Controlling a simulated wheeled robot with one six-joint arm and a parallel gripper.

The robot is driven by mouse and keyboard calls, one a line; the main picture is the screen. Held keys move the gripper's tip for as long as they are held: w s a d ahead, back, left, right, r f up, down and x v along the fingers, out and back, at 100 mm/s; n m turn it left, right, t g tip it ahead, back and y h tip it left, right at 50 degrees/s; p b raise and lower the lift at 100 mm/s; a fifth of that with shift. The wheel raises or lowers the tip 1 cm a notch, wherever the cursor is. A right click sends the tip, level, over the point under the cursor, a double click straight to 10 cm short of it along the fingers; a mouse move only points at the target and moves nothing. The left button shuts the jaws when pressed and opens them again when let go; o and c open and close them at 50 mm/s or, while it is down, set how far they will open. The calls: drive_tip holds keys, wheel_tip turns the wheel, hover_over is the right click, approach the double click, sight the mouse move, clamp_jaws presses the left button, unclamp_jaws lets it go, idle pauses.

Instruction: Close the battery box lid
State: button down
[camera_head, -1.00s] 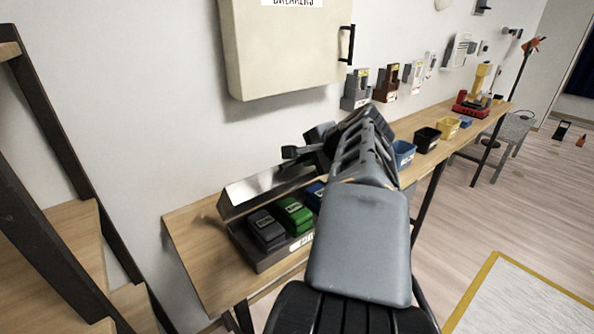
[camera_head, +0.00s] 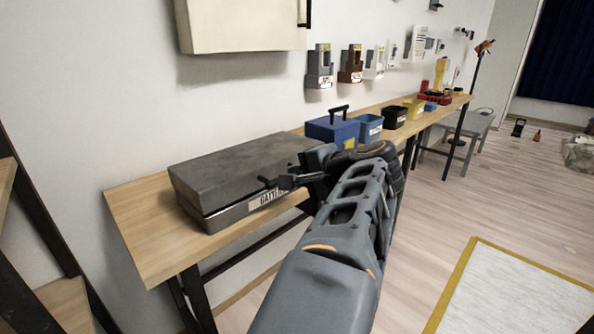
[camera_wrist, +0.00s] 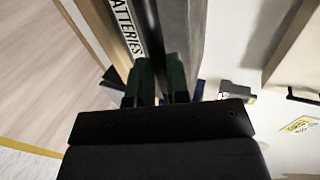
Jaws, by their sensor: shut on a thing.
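The grey battery box (camera_head: 222,217) stands near the left end of the wooden workbench, with its white BATTERIES label on the front. Its dark grey lid (camera_head: 235,165) lies low over the box, hiding the batteries. A thin gap line shows between lid and box at the front left. My gripper (camera_head: 277,183) is at the lid's front edge, right of the middle. In the wrist view, my gripper (camera_wrist: 160,88) is shut on the lid edge, with the lid (camera_wrist: 175,28) and the labelled box front (camera_wrist: 128,28) running up the picture.
A blue toolbox (camera_head: 332,130) with a black handle stands right of the battery box. Blue, black and yellow bins (camera_head: 394,117) stand farther along the workbench (camera_head: 140,225). A beige breaker cabinet (camera_head: 245,22) hangs above. The bench's left end is clear.

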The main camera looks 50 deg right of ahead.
drive_tip(key=shift+s+f+b, duration=0.15)
drive_tip(key=shift+f+b, duration=0.6)
drive_tip(key=shift+f, duration=0.9)
drive_tip(key=c, duration=1.1)
unclamp_jaws()
drive_tip(key=p+v, duration=0.4)
drive_tip(key=v, duration=1)
drive_tip(key=shift+r+p, duration=0.2)
drive_tip(key=shift+p, duration=0.2)
drive_tip(key=shift+a, duration=0.1)
